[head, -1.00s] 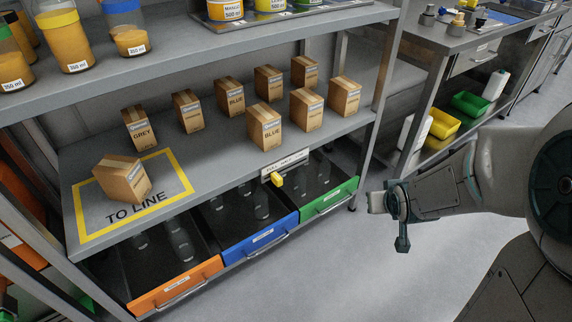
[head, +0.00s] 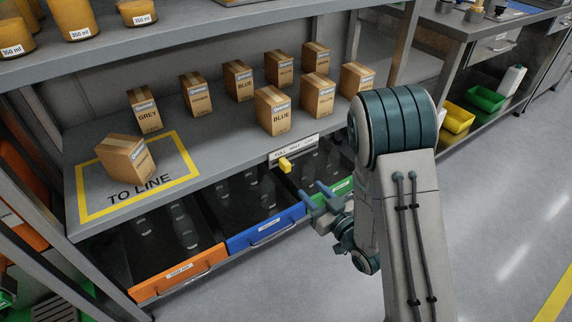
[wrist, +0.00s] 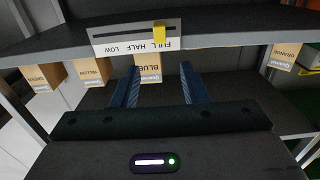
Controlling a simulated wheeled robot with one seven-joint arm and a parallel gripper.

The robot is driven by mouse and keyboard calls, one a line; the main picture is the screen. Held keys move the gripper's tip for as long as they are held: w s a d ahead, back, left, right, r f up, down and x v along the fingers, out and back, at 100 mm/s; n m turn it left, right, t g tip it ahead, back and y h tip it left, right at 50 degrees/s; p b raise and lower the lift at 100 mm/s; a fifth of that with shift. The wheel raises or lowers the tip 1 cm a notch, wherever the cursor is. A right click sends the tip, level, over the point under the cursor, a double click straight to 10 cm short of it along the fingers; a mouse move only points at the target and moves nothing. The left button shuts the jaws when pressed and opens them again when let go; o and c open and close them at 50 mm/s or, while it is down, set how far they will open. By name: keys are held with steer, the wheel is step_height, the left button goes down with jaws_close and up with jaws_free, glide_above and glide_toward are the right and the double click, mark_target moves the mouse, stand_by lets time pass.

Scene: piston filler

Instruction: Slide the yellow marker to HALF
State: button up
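The yellow marker (head: 285,164) sits on the slotted label plate (head: 296,151) on the front edge of the middle shelf. The plate reads FULL, HALF, LOW from left to right in the head view, and the marker is at the FULL end. In the wrist view the plate (wrist: 112,46) looks upside down, and the marker (wrist: 159,35) stands by the word FULL. My gripper (head: 311,191) is open and empty, in front of and a little below the marker. In the wrist view the gripper's fingertips (wrist: 160,69) are apart, short of the marker, which lines up between them.
Cardboard boxes, including a blue-labelled one (head: 273,110), stand on the shelf (head: 220,168). Orange (head: 180,275), blue (head: 265,230) and green (head: 343,187) bins sit below, partly behind my arm. The floor at right is clear.

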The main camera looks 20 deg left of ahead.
mark_target(289, 166)
steer(key=b+x, duration=0.2)
steer(key=x, duration=1.1)
steer(key=shift+w+a, duration=0.15)
steer(key=shift+a, duration=0.15)
